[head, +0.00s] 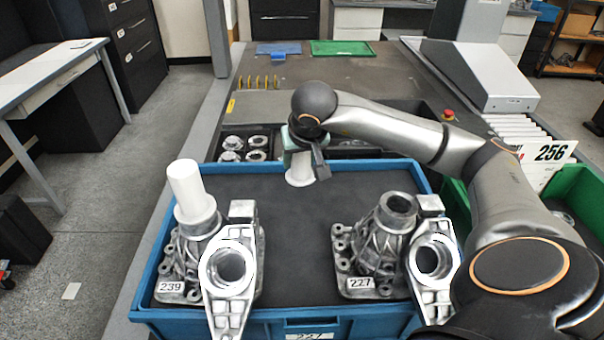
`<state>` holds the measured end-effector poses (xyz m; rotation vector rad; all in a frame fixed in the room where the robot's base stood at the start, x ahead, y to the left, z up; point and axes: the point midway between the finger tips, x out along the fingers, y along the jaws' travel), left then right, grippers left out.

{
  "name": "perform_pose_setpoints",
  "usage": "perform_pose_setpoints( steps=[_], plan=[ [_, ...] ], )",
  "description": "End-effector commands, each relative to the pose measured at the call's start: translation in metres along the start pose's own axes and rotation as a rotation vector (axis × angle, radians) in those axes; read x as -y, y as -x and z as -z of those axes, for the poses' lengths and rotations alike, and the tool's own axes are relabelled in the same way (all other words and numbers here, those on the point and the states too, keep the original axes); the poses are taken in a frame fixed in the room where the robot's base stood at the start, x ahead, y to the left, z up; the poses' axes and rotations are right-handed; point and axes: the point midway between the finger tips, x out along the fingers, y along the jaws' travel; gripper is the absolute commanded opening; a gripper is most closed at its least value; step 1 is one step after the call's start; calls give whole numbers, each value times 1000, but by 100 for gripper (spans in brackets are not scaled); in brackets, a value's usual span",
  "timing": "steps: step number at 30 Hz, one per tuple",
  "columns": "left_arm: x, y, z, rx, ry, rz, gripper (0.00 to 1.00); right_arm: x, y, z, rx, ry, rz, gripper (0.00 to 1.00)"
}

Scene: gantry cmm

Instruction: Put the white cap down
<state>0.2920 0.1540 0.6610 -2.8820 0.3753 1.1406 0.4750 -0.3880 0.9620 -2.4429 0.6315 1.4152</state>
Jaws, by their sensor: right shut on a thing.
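My right gripper (307,157) is over the far part of the blue tray (158,254). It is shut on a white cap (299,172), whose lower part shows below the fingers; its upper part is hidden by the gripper. I cannot tell whether the cap touches the tray's dark floor. A second white cap (188,188), tall and with a wider foot, stands upright on the left metal housing (196,248), labelled 239. The right metal housing (377,240), labelled 227, has an open, uncovered top. My left gripper is not in view.
The tray's dark floor (290,225) is clear between the housings. A compartment with round metal parts (257,141) lies behind the tray. A green bin (578,190) and a 256 sign (550,152) are at right. A green tray (342,47) lies at the back.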

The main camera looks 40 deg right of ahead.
Motion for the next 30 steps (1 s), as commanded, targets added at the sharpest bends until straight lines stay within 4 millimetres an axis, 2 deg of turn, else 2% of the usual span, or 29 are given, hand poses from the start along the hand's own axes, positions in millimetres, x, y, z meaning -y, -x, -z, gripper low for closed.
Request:
perform_pose_setpoints(
  steps=[3, 10, 15, 28, 29, 30],
  plan=[
    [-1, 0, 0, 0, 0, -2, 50, -6, -17, 2, 1, -1, -2, 0],
    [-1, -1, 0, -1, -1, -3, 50, -13, -38, 3, 2, -1, -2, 0],
    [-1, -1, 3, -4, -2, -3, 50, -11, -58, -10, 2, 0, 1, 0],
    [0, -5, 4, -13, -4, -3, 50, -11, -65, -14, -1, 0, 1, 0],
    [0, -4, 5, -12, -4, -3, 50, -11, -64, -13, -1, -1, 1, 53],
    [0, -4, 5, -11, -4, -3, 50, -11, -63, -13, -1, -1, 1, 57]
  ],
)
